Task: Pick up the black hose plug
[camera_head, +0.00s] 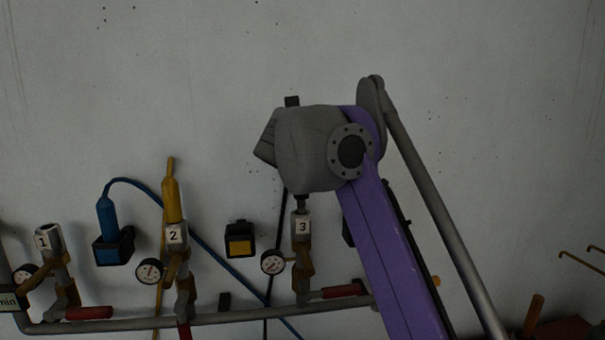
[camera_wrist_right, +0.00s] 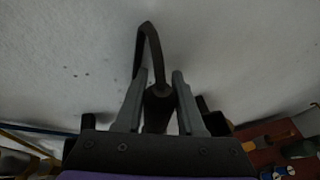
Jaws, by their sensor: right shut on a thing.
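In the right wrist view the black hose plug (camera_wrist_right: 157,108) stands between the two grey fingers of my right gripper (camera_wrist_right: 158,88), which is shut on it. Its dark hose (camera_wrist_right: 149,38) bends in a loop beyond the fingertips. In the head view my grey wrist hides most of the plug. A short dark part of it (camera_head: 301,201) shows below the wrist, at the top of port 3 (camera_head: 302,226). I cannot tell if it sits in the port or just above. The black hose runs down behind the pipe. My left gripper is not in view.
Port 1 (camera_head: 45,241) is open on top. A blue plug (camera_head: 106,218) sits in a black wall holder. A yellow plug (camera_head: 172,200) stands in port 2 (camera_head: 176,235). A holder with a yellow face (camera_head: 239,243) is empty. Gauges and red-handled valves line the grey pipe (camera_head: 240,318).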

